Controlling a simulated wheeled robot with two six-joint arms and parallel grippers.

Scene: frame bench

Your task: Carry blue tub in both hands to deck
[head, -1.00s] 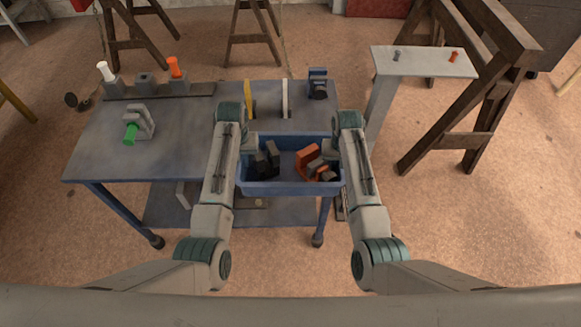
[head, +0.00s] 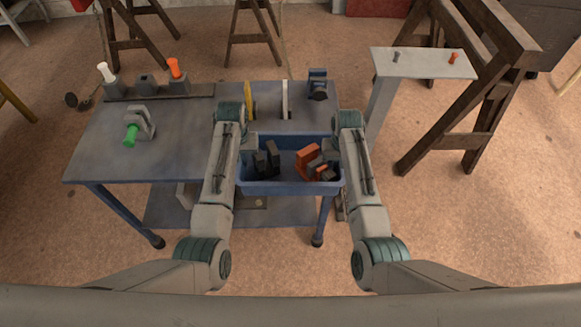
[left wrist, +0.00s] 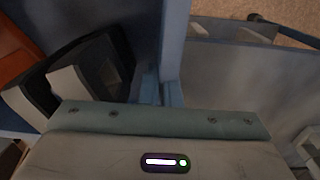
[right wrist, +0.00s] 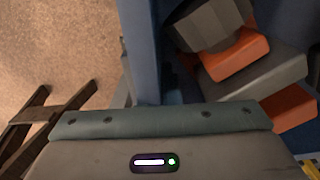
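The blue tub (head: 290,188) is at the right front of the grey-blue bench top, the likely deck (head: 190,140). It looks level and holds dark blocks and orange and grey blocks. I cannot tell whether its base touches the bench. My left gripper (head: 245,157) is at the tub's left end wall and my right gripper (head: 335,155) at its right end wall. In the left wrist view the tub wall (left wrist: 174,45) runs in between the hidden fingers; the right wrist view shows the same at the other wall (right wrist: 140,50). Both grippers look shut on the walls.
A strip with white and orange pegs (head: 174,70) lines the bench's back left. A grey bracket with a green peg (head: 131,135) stands at left. Yellow and white upright plates (head: 285,98) and a blue clamp (head: 318,84) stand behind the tub. A grey stand (head: 420,62) is at right.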

